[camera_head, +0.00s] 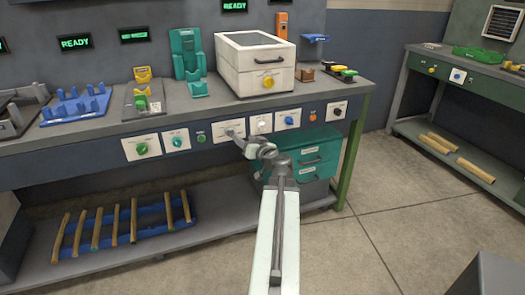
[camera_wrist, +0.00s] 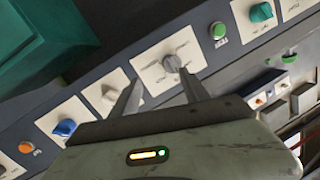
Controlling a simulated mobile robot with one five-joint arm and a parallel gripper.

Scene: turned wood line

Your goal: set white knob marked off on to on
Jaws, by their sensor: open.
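The white knob (camera_head: 262,124) sits on a pale square plate in the row along the bench front. In the wrist view the white knob (camera_wrist: 109,94) is left of my left finger, which covers part of its plate. A grey knob (camera_wrist: 171,63) on a larger plate lies ahead, between my fingers' lines. My gripper (camera_wrist: 160,88) is open and empty, its fingers apart on either side of that grey knob's line. In the head view my gripper (camera_head: 236,135) is in front of the grey knob's plate. I cannot read the knob markings.
A blue knob (camera_head: 289,120) and orange button (camera_head: 312,117) are right of the white knob; a green button (camera_head: 201,138) and teal knob (camera_head: 177,142) are left. A green drawer unit (camera_head: 315,157) stands under the bench.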

